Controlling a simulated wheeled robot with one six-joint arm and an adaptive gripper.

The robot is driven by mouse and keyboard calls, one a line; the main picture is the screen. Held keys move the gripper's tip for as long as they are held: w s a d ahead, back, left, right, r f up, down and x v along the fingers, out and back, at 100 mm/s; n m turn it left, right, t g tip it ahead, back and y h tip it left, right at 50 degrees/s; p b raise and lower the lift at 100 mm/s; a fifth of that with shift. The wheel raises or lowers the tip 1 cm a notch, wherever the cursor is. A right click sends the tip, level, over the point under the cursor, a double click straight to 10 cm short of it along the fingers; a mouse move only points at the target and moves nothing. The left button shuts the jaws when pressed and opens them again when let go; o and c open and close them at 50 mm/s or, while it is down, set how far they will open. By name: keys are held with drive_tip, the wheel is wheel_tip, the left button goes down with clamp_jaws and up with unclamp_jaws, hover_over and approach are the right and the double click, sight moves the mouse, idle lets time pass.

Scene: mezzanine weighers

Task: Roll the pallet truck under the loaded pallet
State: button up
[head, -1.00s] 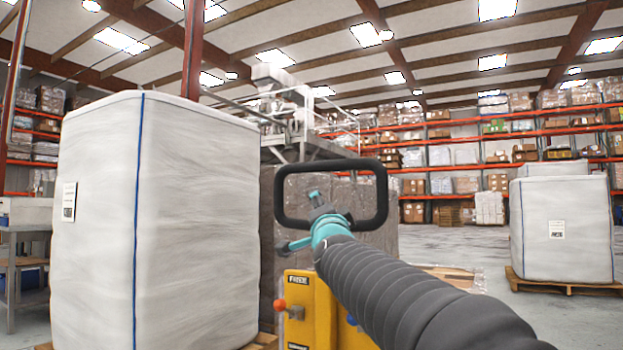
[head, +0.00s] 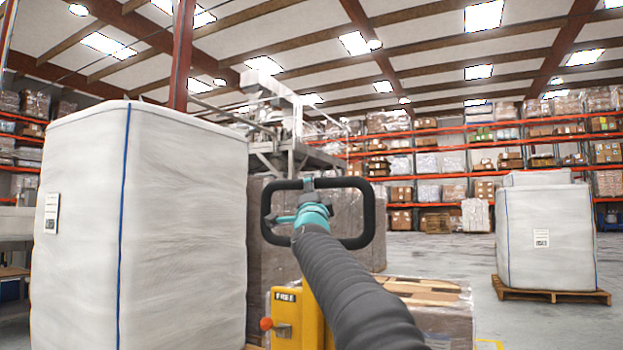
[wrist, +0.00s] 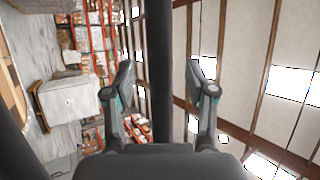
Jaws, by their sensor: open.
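The pallet truck's yellow body (head: 311,325) stands low in the middle of the head view, with a label reading FREE and an orange knob. Its black loop handle (head: 369,220) rises above it. My gripper (head: 308,184) is at the loop's top bar, open. In the wrist view its two fingers (wrist: 163,75) stand apart on either side of a black bar (wrist: 161,40). A tall white-wrapped load (head: 185,220) fills the left. Another white load (head: 548,240) sits on a wooden pallet (head: 550,296) at the right. The truck's forks are hidden.
A grey wrapped stack (head: 275,225) stands right behind the handle. A low wrapped load (head: 445,310) lies just right of the truck. A metal platform (head: 300,155) and orange racking (head: 450,150) are farther back. Open floor (head: 440,255) shows at centre right.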

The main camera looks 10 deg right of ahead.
drive_tip(key=shift+p+x, duration=0.95)
drive_tip(key=shift+x, duration=1.1)
drive_tip(key=shift+c, duration=0.3)
drive_tip(key=shift+d, duration=0.1)
clamp_jaws()
